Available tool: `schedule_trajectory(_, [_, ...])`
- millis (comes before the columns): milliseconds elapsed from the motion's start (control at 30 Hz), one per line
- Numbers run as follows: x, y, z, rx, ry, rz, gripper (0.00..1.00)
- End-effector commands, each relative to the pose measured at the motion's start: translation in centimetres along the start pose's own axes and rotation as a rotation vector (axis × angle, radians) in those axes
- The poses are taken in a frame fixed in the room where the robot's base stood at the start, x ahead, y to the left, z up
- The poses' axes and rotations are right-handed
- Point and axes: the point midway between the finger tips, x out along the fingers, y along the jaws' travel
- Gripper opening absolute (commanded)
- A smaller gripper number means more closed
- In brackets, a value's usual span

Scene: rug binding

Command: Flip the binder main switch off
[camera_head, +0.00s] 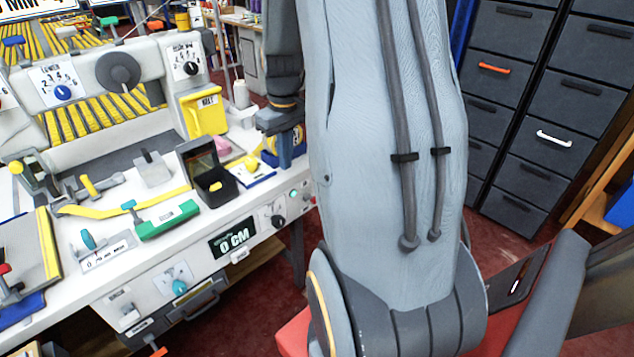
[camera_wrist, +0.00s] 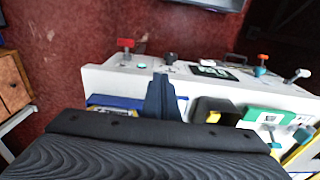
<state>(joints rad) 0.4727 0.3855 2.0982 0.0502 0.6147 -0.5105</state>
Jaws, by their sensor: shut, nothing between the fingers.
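The binder's white front panel carries a black "0 CM" display (camera_head: 233,238), a black rotary knob (camera_head: 273,215) and a small green button (camera_head: 293,194). In the wrist view a red-topped lever (camera_wrist: 125,47) stands at the panel's left end, beside the black knob (camera_wrist: 170,58) and the display (camera_wrist: 213,72). I cannot tell for sure which control is the main switch; its label is not readable. My gripper (camera_head: 285,160) points down above the right end of the bench. It is shut and empty. In the wrist view its fingers (camera_wrist: 160,95) are apart from the panel controls.
A black open box (camera_head: 208,180), a green block (camera_head: 167,221) and a yellow HALT bin (camera_head: 204,110) sit on the bench. A teal knob (camera_head: 180,287) is on the lower front. Dark drawer cabinets (camera_head: 510,110) stand right. My arm hides the bench's right end.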

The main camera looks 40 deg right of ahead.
Motion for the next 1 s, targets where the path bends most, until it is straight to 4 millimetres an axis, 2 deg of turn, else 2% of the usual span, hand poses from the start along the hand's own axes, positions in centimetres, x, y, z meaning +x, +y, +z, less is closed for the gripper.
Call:
schedule_trajectory(33, [0.1,2.4,-0.2,0.008,0.002,0.001,0.0])
schedule_trajectory(100, [0.3,4.9,-0.3,0.006,0.005,0.002,0.0])
schedule_trajectory(200, [0.5,7.6,-0.4,0.002,0.009,0.004,0.0])
schedule_trajectory(300, [0.7,9.1,-0.3,-0.001,0.011,0.005,0.0])
schedule_trajectory(433, [0.7,9.7,-0.3,-0.003,0.012,0.006,0.0])
schedule_trajectory(767, [0.9,9.7,-0.3,-0.003,0.012,0.006,0.0])
schedule_trajectory(867, [1.6,9.6,-0.3,-0.003,0.012,0.005,0.0])
schedule_trajectory(1000, [3.6,9.6,-0.2,-0.003,0.009,0.003,0.0])
